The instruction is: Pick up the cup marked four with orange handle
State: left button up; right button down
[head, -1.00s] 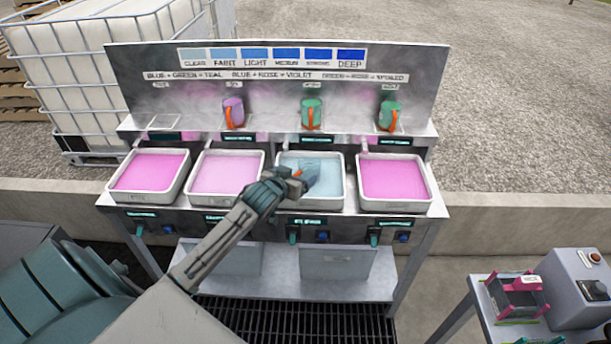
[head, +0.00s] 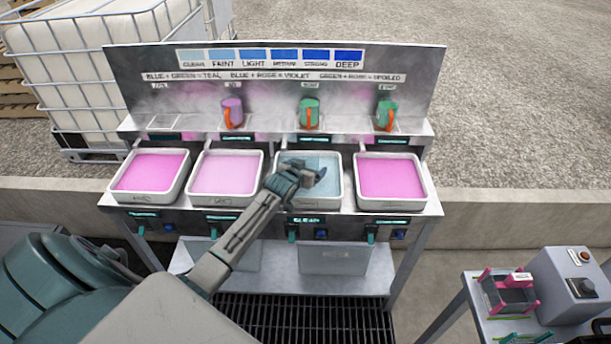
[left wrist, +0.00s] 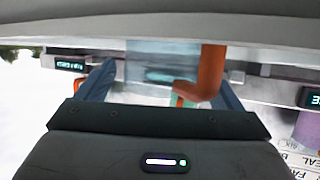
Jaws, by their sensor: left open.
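In the left wrist view a translucent bluish cup (left wrist: 160,62) with an orange handle (left wrist: 211,68) is close ahead. My left gripper (left wrist: 162,76) is open, with one dark blue finger on each side and the handle near the right finger. I cannot tell whether it touches. In the head view my left gripper (head: 314,174) is over the third tray (head: 341,190), which holds pale blue liquid, and it hides the cup. No mark four is readable. On the back shelf stand a purple cup (head: 232,108) and two green cups (head: 309,107) (head: 388,109), all with orange handles.
Trays of pink liquid stand left (head: 150,198) and right (head: 392,203) of the third tray. Taps and levers line the bench's front edge. A panel (head: 270,90) rises behind the shelf. A side table with a grey box (head: 570,285) is at lower right.

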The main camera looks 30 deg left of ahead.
pick_arm(q)
jog(key=c, duration=1.2)
